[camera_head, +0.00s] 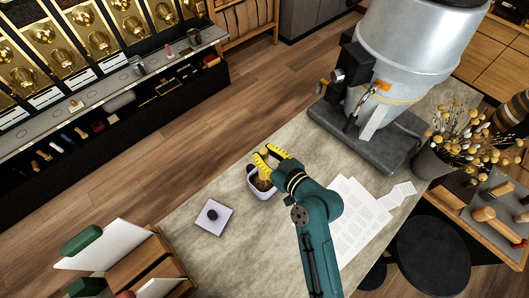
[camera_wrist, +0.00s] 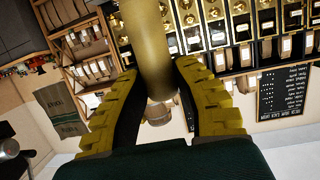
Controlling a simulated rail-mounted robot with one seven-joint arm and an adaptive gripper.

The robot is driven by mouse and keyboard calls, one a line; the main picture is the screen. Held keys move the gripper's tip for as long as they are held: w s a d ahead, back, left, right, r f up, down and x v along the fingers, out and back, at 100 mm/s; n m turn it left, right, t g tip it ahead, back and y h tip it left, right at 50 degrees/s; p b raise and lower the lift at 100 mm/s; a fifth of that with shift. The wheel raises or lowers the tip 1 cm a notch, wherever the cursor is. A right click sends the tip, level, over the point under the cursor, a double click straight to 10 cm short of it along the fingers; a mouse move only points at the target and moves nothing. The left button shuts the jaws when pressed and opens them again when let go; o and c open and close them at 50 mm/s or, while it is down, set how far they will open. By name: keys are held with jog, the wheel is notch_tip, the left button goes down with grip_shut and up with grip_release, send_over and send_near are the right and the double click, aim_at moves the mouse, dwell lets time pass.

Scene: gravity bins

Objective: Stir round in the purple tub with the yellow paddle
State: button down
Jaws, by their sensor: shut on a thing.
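The purple tub (camera_head: 254,190) stands on the stone worktop, pale lilac outside, with brown grainy contents showing inside. My gripper (camera_head: 267,157) is over the tub with its yellow fingers. In the wrist view my gripper (camera_wrist: 158,85) is shut on the yellow paddle (camera_wrist: 152,45), a thick dull-yellow round shaft between the fingers. The paddle's lower end is hard to make out in the head view; it seems to reach down to the tub, but I cannot tell how deep. A square lilac lid (camera_head: 213,217) with a dark knob lies on the worktop left of the tub.
Printed sheets (camera_head: 355,215) lie right of my arm. A big metal machine (camera_head: 400,60) on a grey base stands at the back right, beside a pot of yellow flowers (camera_head: 435,160). A wooden rack (camera_head: 150,265) is at the lower left. The worktop around the lid is clear.

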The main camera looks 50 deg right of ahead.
notch_tip(320, 180, down, 9)
jog(key=b, duration=0.7)
jog(key=shift+r, duration=0.2)
